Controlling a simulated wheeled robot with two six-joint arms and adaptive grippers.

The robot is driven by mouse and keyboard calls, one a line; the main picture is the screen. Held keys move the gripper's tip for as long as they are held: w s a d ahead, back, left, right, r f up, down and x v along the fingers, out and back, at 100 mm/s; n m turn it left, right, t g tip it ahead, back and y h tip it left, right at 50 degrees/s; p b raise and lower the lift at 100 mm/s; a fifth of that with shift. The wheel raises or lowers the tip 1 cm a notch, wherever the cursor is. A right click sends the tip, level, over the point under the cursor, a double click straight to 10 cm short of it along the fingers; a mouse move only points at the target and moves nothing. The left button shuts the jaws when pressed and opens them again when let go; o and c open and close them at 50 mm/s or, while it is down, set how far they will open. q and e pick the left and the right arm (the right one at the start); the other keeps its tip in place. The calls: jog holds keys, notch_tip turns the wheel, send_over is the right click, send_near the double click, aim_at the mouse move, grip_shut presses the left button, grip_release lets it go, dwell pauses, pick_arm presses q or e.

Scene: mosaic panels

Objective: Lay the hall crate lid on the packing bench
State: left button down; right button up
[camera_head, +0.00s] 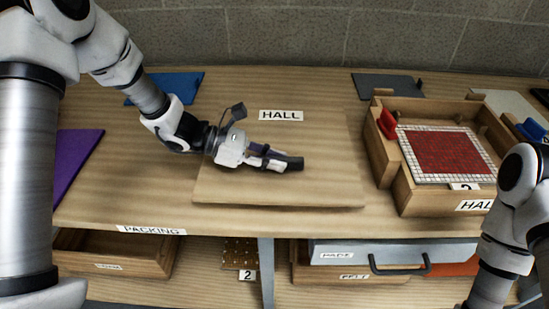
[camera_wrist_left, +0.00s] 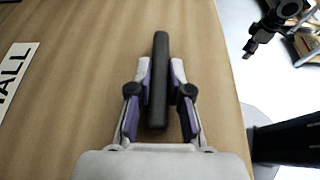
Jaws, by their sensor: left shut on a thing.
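The hall crate lid (camera_head: 325,135) is a flat wooden board with a "HALL" label at its far edge and a dark bar handle (camera_wrist_left: 160,75). It lies level at the middle of the packing bench (camera_head: 130,205), flat on the top or very close above it; I cannot tell which. My left gripper (camera_head: 285,162) is shut on the handle, its fingers on both sides of the bar in the left wrist view (camera_wrist_left: 160,95). What seems to be my right gripper (camera_wrist_left: 265,32) shows small and dark at the top right there; its jaws are unclear.
The open hall crate (camera_head: 405,185) stands at the right with a red and white mosaic panel (camera_head: 447,152) in it. A purple panel (camera_head: 75,165), a blue panel (camera_head: 180,85) and a grey panel (camera_head: 375,85) lie around the lid. A shelf with drawers is below.

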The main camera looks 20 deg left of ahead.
pick_arm(q)
jog(key=f, duration=0.4)
jog(key=shift+w+f, duration=0.25)
jog(key=shift+w, duration=0.15)
jog(key=shift+s+f, duration=0.1)
jog(key=shift+f, duration=0.1)
jog(key=c, duration=1.1)
grip_release()
jog(key=shift+r, duration=0.2)
jog(key=shift+a, duration=0.35)
jog(key=p+v, duration=0.1)
jog(key=v, duration=1)
jog(key=shift+s, duration=0.1)
jog(key=shift+s+a, duration=0.1)
jog(key=shift+a, duration=0.05)
